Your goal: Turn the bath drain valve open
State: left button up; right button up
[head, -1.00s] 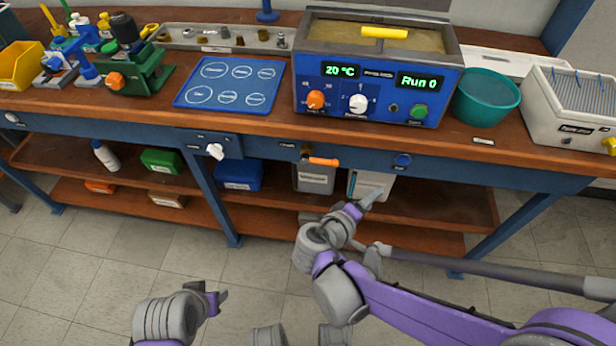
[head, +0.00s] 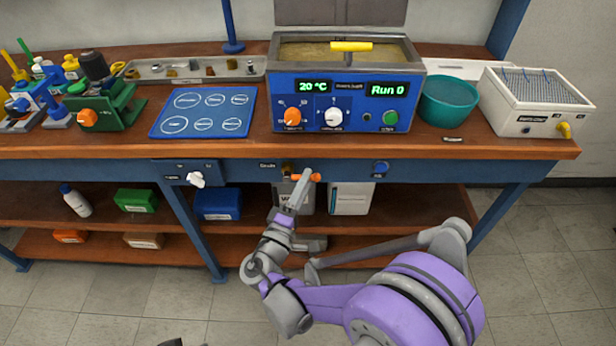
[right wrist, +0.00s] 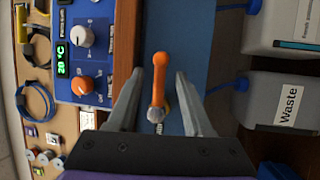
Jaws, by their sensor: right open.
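The drain valve (head: 304,178) has an orange lever handle on the blue front rail of the bench, below the blue water bath (head: 347,104). In the right wrist view the orange handle (right wrist: 160,72) lies lengthwise between my fingers, with a grey round end toward me. My right gripper (head: 311,174) is at the valve and covers part of it in the head view. Its fingers (right wrist: 158,78) are open, one on each side of the handle, with gaps visible. My left gripper is not visible; only a small grey sliver shows at the bottom edge.
Below, the shelf holds a waste container (right wrist: 285,103), a white container (head: 351,199) and a blue bin (head: 217,204). Floor in front is clear.

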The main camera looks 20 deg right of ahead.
jog(key=shift+x, duration=1.2)
grip_shut()
dwell(0.6)
